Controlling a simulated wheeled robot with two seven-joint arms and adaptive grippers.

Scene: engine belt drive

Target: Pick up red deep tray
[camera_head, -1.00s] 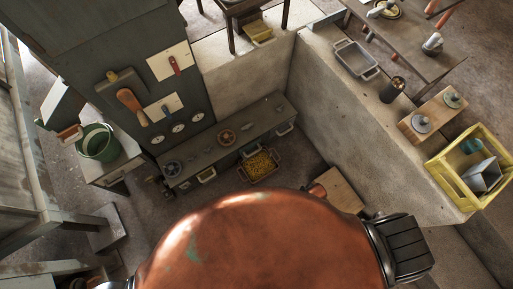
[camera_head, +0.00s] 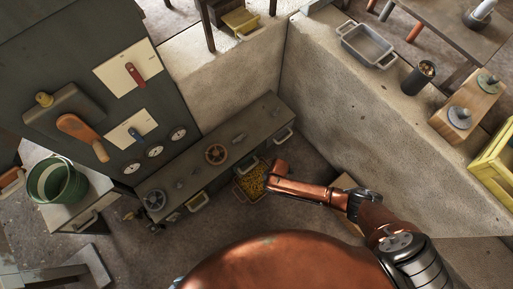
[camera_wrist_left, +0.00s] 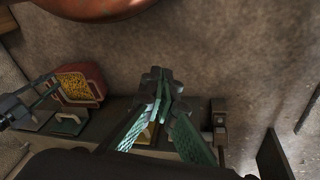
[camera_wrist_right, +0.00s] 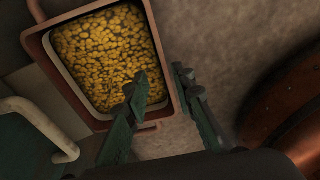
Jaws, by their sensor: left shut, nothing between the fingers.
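The red deep tray (camera_head: 238,192), filled with yellow pellets, sits low beside the dark bench in the head view. It shows at the left of the left wrist view (camera_wrist_left: 97,82) and large in the right wrist view (camera_wrist_right: 158,125). My right gripper (camera_wrist_right: 162,82) is open and empty. In that view, one finger overlaps the pellets and the other lies just outside the tray's right wall; I cannot tell its height. In the head view my right arm partly covers the tray. My left gripper (camera_wrist_left: 158,82) is shut and empty, away from the tray; the head view does not show it.
The dark bench (camera_head: 225,150) runs behind the tray, with light handles (camera_head: 197,202) along its front. A concrete wall (camera_head: 360,130) rises to the right, with a grey tray (camera_head: 367,45) on top.

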